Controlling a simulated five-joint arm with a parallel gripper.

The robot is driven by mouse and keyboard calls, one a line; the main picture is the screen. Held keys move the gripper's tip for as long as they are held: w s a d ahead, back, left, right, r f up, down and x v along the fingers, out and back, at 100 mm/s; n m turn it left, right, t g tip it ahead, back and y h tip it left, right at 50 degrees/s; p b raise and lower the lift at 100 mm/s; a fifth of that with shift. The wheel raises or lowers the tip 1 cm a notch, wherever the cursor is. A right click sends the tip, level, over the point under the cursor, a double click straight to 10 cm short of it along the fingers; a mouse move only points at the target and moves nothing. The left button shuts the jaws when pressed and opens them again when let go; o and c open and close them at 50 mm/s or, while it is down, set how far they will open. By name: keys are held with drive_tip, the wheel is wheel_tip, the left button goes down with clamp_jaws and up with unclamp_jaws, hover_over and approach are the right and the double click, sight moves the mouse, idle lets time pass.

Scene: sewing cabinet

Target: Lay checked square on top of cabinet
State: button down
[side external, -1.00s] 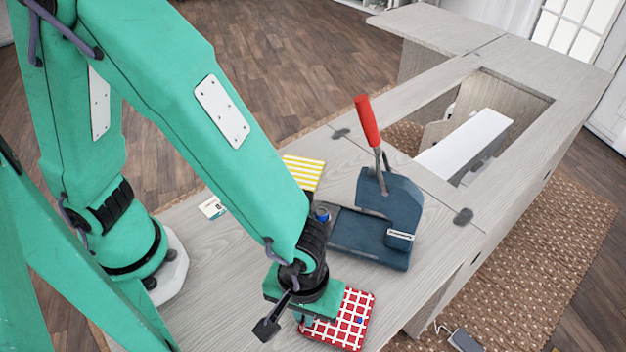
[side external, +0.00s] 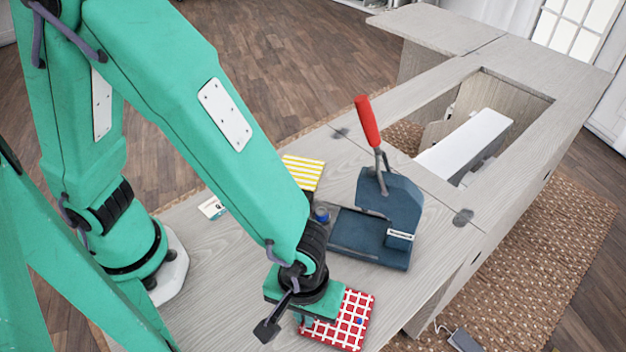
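The checked square (side external: 349,318), red and white, shows at the bottom centre, at the near right edge of the cabinet top (side external: 235,275). My gripper (side external: 307,321) points down at the square's left side and covers part of it. The fingertips are mostly hidden behind the gripper body, so I cannot tell whether they are open or shut, or whether they touch the square. I also cannot tell whether the square lies flat on the top or is slightly above it.
A dark blue press (side external: 375,225) with a red-handled lever (side external: 367,122) stands just behind the square. A rectangular opening (side external: 500,95) holds a white machine (side external: 465,143).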

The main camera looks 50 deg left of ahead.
drive_tip(key=shift+f, duration=0.1)
idle(0.5)
drive_tip(key=c, duration=1.5)
unclamp_jaws()
drive_tip(key=shift+c, duration=0.2)
drive_tip(key=shift+r, duration=3.95)
drive_tip(key=shift+w, duration=0.1)
